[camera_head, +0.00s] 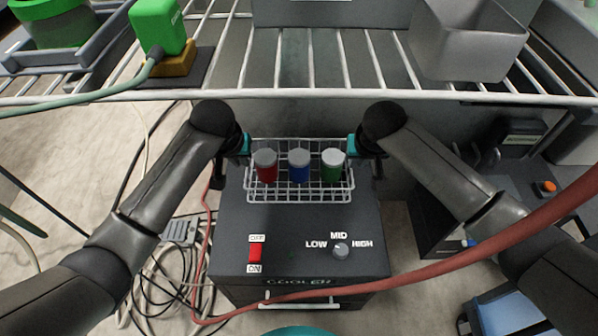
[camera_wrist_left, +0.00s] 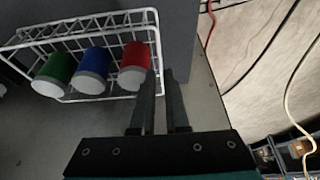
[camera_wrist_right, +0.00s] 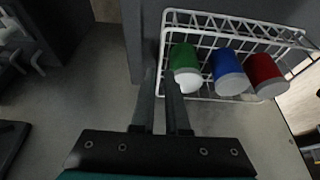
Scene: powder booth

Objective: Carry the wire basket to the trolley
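The white wire basket (camera_head: 300,196) is over the back part of the dark cooler's top; I cannot tell whether it touches. It looks level and holds a red jar (camera_head: 265,168), a blue jar (camera_head: 299,167) and a green jar (camera_head: 332,166) with grey lids. My left gripper (camera_wrist_left: 160,88) is at the basket's red-jar end, its fingers close together with the end wires between them. My right gripper (camera_wrist_right: 162,88) is likewise closed on the green-jar end. The fingertips are partly hidden in the head view. I cannot make out a trolley for certain.
The cooler (camera_head: 300,232) has a red switch and a knob. A wire shelf (camera_head: 330,98) with a grey bin (camera_head: 465,45) crosses above. A red hose (camera_head: 450,262) runs across the front right. Cables (camera_head: 165,275) lie on the floor at left.

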